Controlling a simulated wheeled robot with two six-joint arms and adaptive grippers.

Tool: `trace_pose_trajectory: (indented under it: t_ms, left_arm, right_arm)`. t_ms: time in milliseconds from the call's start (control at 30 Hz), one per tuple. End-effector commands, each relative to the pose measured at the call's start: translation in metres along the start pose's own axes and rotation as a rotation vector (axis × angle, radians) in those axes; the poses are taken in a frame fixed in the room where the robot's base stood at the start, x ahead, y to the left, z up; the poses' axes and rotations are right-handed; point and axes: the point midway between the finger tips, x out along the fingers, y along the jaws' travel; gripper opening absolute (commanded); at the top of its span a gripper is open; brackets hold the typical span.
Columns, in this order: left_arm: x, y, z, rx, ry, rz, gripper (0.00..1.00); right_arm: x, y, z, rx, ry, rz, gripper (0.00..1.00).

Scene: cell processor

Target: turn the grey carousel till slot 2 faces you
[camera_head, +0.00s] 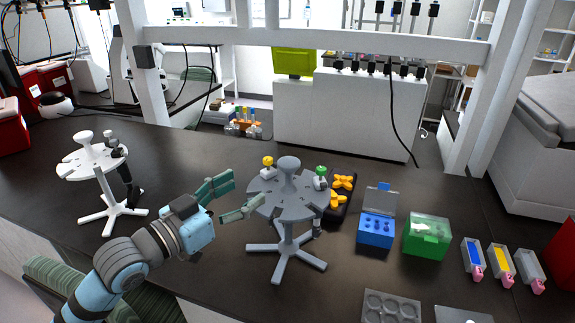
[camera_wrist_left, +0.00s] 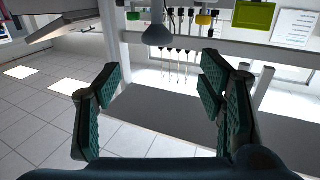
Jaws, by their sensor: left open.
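The grey carousel (camera_head: 286,209) stands upright on the dark bench, with a round slotted top, a central knob (camera_head: 289,170) and a star-shaped foot. A yellow-topped piece (camera_head: 268,165) and a green-topped piece (camera_head: 320,175) appear at its far rim. A dark pipette-like item hangs below the right rim. Slot numbers are too small to read. My left gripper (camera_head: 247,188) is open at the carousel's left edge; its lower finger overlaps the rim in view, and contact cannot be told. The left wrist view shows both fingers (camera_wrist_left: 160,85) apart with nothing between. My right gripper is out of view.
A white carousel (camera_head: 88,160) stands at the left. Right of the grey one are a black tray with yellow pieces (camera_head: 340,188), a blue box (camera_head: 377,228), a green box (camera_head: 427,236) and coloured holders (camera_head: 500,265). A grey plate (camera_head: 388,306) lies in front.

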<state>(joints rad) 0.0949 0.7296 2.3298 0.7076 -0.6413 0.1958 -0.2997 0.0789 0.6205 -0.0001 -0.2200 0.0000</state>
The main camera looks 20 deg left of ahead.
Motion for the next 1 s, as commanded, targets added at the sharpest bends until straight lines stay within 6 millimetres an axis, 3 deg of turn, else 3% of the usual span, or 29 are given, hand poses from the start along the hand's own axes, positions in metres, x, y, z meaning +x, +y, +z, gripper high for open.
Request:
trace_pose_trajectory:
  t_ms: [167,400,600,733,1000]
  left_arm:
    - [0.022,-0.001,-0.006,-0.01,0.021,0.001,0.63]
    - [0.093,0.002,-0.007,-0.01,0.014,0.008,0.63]
    - [0.132,0.001,-0.006,-0.005,0.011,0.005,0.63]
    - [0.142,0.001,-0.005,-0.003,0.01,0.005,0.63]
    - [0.144,0.001,-0.005,-0.002,0.009,0.004,0.61]
  right_arm:
    - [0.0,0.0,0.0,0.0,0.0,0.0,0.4]
    - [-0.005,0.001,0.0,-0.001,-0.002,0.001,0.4]
    - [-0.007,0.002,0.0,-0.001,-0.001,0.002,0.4]
    - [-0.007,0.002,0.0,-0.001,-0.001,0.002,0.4]
    - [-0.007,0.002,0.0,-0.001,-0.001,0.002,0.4]
